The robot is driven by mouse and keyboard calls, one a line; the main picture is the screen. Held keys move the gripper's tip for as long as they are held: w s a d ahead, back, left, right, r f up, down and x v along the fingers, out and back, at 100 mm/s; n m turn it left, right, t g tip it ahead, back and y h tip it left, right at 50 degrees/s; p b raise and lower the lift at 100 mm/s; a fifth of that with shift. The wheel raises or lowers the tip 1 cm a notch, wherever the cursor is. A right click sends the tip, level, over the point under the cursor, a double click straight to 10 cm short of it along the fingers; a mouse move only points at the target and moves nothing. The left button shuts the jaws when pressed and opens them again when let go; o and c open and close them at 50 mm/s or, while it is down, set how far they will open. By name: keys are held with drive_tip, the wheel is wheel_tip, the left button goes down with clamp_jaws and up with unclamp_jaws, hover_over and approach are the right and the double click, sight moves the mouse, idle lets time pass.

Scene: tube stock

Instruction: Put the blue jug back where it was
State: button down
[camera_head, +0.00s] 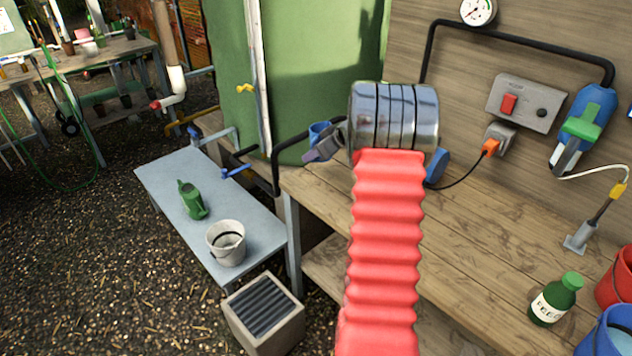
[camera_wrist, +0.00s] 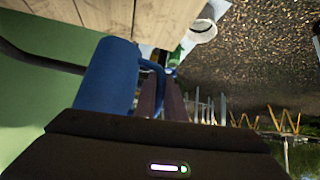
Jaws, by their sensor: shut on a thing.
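The blue jug (camera_head: 319,131) is small and partly hidden in the head view, just left of my arm's metal wrist. My gripper (camera_head: 318,153) is shut beside it there. In the wrist view the jug (camera_wrist: 105,78) is a large blue body with a loop handle on its side. The fingers of my gripper (camera_wrist: 162,92) close on that handle. The jug appears held in front of the green tank (camera_head: 305,65), near the left end of the wooden bench (camera_head: 495,232). I cannot tell whether it touches anything below.
A low grey table (camera_head: 165,178) at left holds a green watering can (camera_head: 192,200) and a white bucket (camera_head: 227,245). A black pipe (camera_head: 276,165) bends down beside the bench end. A green bottle (camera_head: 556,298) and red bucket (camera_head: 615,277) stand at right. The middle bench is largely clear.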

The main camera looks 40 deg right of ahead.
drive_tip(key=shift+f, duration=3)
drive_tip(key=shift+f, duration=1.85)
drive_tip(key=c, duration=1.8)
unclamp_jaws()
drive_tip(key=shift+f, duration=0.1)
drive_tip(key=shift+c, duration=0.2)
drive_tip(key=v, duration=1.2)
